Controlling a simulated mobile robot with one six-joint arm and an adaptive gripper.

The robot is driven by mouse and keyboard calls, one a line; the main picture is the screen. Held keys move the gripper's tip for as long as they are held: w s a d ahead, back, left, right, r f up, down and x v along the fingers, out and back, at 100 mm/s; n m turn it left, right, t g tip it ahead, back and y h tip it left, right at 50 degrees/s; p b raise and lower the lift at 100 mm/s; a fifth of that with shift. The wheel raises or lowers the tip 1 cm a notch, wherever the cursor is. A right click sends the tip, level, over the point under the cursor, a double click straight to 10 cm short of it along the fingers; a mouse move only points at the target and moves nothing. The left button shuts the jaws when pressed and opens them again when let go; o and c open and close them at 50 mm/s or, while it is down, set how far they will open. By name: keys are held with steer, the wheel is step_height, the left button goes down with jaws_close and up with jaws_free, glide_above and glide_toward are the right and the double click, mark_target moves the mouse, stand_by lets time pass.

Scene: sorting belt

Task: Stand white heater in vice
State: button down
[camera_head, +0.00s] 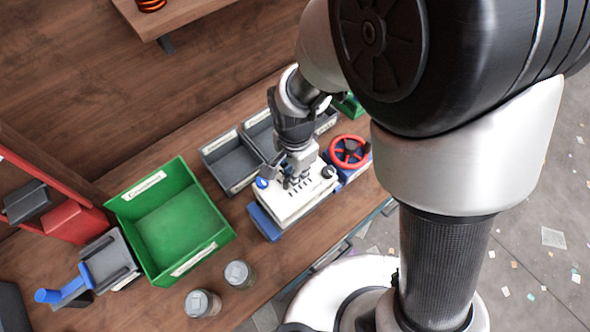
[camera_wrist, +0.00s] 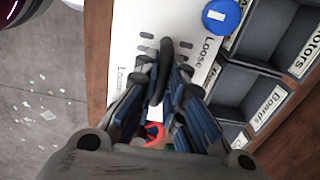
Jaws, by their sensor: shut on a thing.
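The white heater (camera_head: 288,205) is a pale box with slots in its top, a blue knob at its left end and a dark knob at its right. My gripper (camera_head: 291,178) is over its top, fingers pointing down. In the wrist view my gripper (camera_wrist: 163,62) closes on a dark handle-like part at the white heater's slotted face (camera_wrist: 135,25). The vice (camera_head: 267,224) shows blue under the heater's left end, with a red handwheel (camera_head: 350,151) beyond its right end. The heater hides the jaws, so I cannot tell whether it is seated in them.
Grey labelled bins (camera_head: 229,160) stand behind the heater; they also show at right in the wrist view (camera_wrist: 262,88). A green crate (camera_head: 180,212) is to the left. Two jars (camera_head: 239,274) (camera_head: 202,303) stand near the bench's front edge. A blue-handled tool (camera_head: 75,285) lies far left.

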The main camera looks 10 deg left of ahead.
steer(key=shift+f+b, duration=1.6)
steer(key=shift+f, duration=0.55)
steer(key=c, duration=1.6)
jaws_free()
